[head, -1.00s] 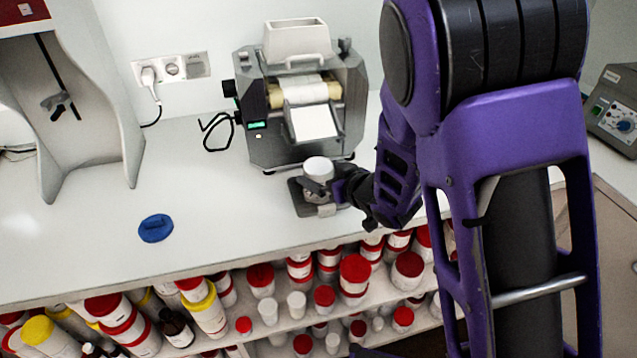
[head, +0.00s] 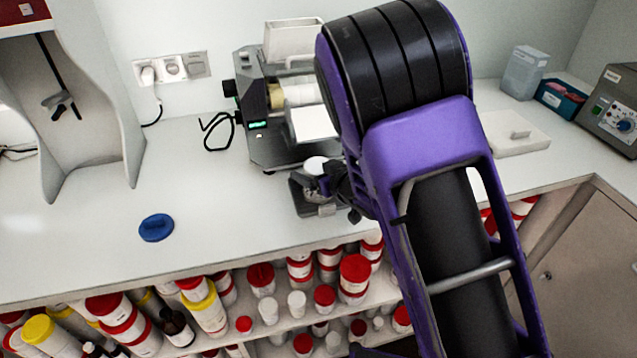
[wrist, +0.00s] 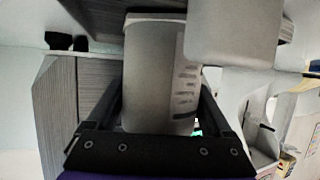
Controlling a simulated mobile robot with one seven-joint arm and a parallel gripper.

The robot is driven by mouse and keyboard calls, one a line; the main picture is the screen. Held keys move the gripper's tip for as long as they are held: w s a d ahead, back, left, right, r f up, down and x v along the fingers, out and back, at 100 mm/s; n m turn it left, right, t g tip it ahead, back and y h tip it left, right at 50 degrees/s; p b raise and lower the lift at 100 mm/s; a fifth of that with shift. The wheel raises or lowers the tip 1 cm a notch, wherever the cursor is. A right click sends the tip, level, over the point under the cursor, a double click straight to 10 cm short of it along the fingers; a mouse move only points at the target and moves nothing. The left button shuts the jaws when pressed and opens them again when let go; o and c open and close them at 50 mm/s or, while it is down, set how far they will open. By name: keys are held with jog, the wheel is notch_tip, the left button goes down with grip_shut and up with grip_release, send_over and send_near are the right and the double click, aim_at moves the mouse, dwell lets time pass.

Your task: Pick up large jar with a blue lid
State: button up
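No lid shows on the jar. A round blue lid (head: 156,228) lies apart on the counter to the left. Whether the jar touches the stand is hidden.
The mill (head: 262,125) stands close behind the jar, partly hidden by my arm. Shelves below hold several red-lidded jars (head: 355,275). The counter (head: 80,215) around the blue lid is mostly clear.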

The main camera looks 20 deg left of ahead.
jog(key=c, duration=0.5)
jog(key=shift+c, duration=0.2)
jog(key=shift+r, duration=0.15)
